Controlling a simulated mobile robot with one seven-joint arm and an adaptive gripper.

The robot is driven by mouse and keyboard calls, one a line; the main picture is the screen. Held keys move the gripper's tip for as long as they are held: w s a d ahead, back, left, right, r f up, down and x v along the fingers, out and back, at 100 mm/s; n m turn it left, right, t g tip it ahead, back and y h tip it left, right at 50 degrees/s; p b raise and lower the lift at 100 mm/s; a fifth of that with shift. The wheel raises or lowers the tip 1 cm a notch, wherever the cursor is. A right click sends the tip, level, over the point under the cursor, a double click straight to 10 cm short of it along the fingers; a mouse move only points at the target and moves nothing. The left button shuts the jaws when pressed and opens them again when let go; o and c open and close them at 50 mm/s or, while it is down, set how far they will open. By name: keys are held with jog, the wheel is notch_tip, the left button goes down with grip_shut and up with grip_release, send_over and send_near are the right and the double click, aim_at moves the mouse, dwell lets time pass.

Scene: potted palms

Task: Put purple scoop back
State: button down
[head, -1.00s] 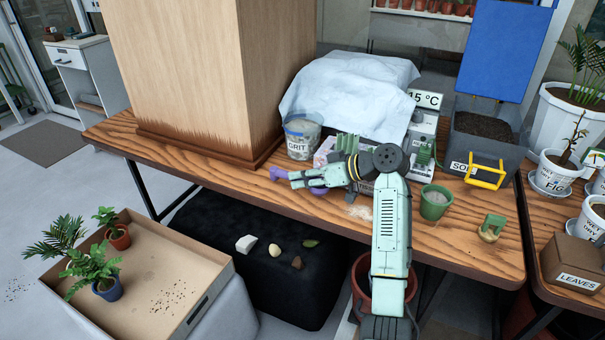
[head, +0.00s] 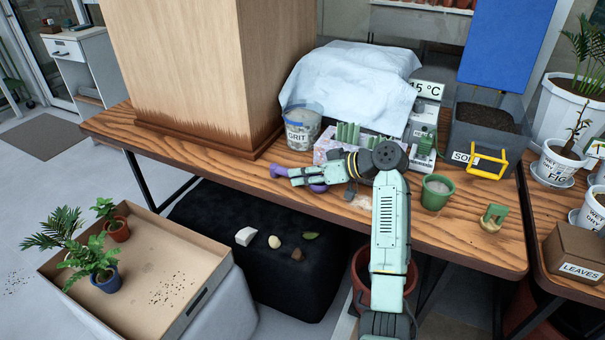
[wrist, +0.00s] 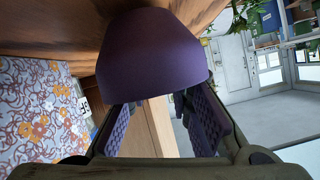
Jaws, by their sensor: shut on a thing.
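The purple scoop (head: 278,171) is at the fingertips of my gripper (head: 298,179), over the front part of the wooden table, left of the patterned box. More purple (head: 318,187) shows just below the fingers. In the wrist view, a rounded purple part of the scoop (wrist: 155,60) fills the space ahead of my gripper (wrist: 165,115); the fingers are shut on the scoop, though the grip itself is partly hidden. I cannot tell whether the scoop touches the table.
A clear GRIT bucket (head: 302,130) with a blue rim stands behind the gripper. A patterned box (head: 328,148) is behind it. A large wooden box (head: 195,75) stands at left. A green cup (head: 436,194) is at right.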

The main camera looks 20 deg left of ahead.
jog(key=shift+f, duration=0.4)
jog(key=c, duration=1.4)
grip_release()
jog(key=shift+o, duration=0.2)
jog(key=shift+r, duration=0.1)
jog(key=v, duration=1.2)
